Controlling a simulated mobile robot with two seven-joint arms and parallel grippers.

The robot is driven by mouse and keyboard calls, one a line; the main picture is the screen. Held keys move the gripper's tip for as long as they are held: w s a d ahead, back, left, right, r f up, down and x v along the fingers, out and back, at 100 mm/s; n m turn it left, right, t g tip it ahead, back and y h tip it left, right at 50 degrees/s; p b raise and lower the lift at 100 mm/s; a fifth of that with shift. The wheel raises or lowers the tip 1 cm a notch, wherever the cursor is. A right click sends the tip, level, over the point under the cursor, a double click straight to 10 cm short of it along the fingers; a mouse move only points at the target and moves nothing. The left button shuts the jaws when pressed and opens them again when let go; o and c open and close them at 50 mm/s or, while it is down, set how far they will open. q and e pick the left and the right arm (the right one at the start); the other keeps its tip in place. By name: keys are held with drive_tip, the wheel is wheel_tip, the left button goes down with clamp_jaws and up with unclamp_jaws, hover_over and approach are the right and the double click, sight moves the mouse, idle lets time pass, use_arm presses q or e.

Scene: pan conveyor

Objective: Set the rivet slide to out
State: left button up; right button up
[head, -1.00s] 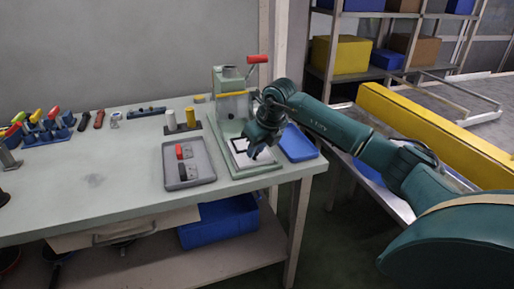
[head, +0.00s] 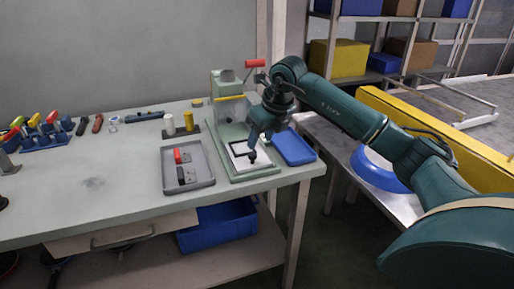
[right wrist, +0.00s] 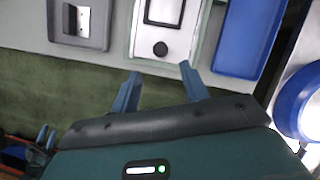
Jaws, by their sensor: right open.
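The rivet slide appears to be the white plate with a black frame (head: 241,150) and a round black knob (head: 252,157), on the green bed of the press (head: 238,120). In the right wrist view the knob (right wrist: 160,48) sits on the white plate near its close end, below the black-framed patch.
A grey tray (head: 204,178) with red and black pieces lies left of the press. A blue tray (head: 293,147) lies close on its right. The press has a red-handled lever (head: 255,64). A blue round pan (head: 376,170) is on the right.

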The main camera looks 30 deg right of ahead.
drive_tip(key=v, duration=0.6)
drive_tip(key=shift+r, duration=0.15)
drive_tip(key=shift+s, duration=0.1)
